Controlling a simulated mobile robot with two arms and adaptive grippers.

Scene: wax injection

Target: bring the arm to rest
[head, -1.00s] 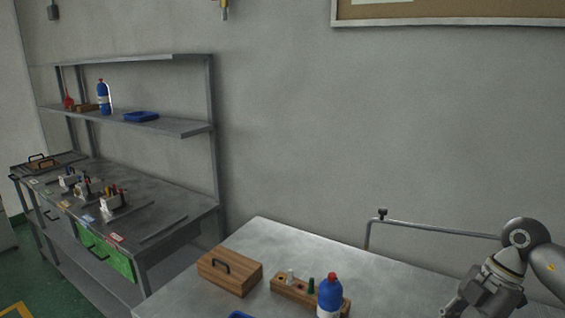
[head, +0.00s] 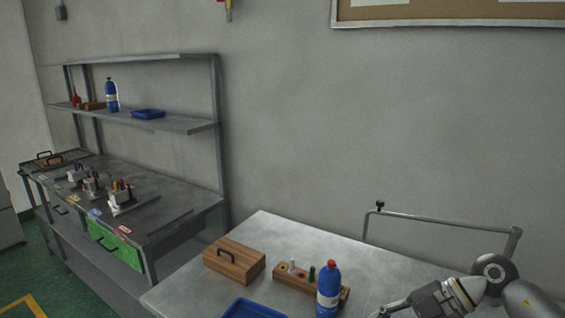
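My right arm comes in from the lower right, over the metal table (head: 265,225). Its gripper (head: 384,310) points left and down, partly cut off by the bottom edge of the view. It is beside the blue bottle (head: 328,290), to its right, with a gap between them. I see nothing held, but the fingertips are too small and cropped to show whether they are open. My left gripper is not in view.
On the table are a wooden box with a handle (head: 234,261), a wooden rack with small bottles (head: 293,284) and a blue tray (head: 252,309). A metal frame (head: 440,217) stands at the table's back. A workbench with shelf (head: 180,122) stands left.

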